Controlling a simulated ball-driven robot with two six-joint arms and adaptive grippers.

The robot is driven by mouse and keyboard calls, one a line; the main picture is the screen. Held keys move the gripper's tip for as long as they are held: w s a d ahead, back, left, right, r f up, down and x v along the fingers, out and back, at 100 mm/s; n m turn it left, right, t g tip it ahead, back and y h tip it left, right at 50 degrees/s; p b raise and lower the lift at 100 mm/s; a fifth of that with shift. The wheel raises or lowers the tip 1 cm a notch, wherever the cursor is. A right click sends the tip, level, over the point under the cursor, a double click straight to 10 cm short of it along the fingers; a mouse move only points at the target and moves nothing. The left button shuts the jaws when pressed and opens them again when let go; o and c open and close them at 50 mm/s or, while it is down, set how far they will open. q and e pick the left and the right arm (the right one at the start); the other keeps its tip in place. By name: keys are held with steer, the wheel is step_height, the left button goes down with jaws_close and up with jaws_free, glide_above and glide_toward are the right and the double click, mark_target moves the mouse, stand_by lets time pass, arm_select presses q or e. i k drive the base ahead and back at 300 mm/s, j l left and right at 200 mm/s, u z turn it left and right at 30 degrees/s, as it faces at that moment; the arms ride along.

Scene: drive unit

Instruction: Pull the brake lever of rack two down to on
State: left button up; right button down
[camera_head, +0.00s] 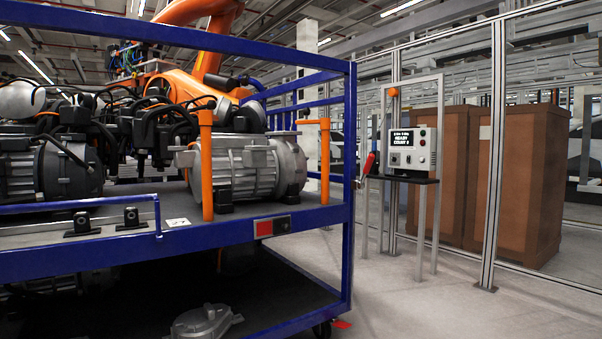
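A blue-framed rack (340,240) fills the left and middle of the head view. I cannot read a rack number on it. A red handle (369,163) stands tilted just right of the rack's right corner post, with a dark piece at its foot. I cannot tell whether it is fixed to the rack or to the stand behind. A red and black plate (272,227) is on the rack's front beam; its marking is too small to read. A small red piece (341,324) shows low beside the rack's caster wheel (322,329). Neither of my grippers is in view.
Grey drive units (245,168) with black cables lie on the rack, beside orange posts (207,165). A control box (412,150) reading READY stands on a frame at right. Brown crates (520,185) stand behind the fence. Floor is clear at the lower right.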

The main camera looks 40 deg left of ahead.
mark_target(367, 167)
steer(key=u, duration=0.95)
steer(key=i+l+z, duration=0.15)
steer(key=i, duration=0.55)
steer(key=i+z, duration=0.2)
steer(key=i, duration=0.5)
steer(key=i+j+z, duration=0.15)
steer(key=i, duration=0.55)
steer(key=i+j+z, duration=0.2)
steer(key=i, duration=0.5)
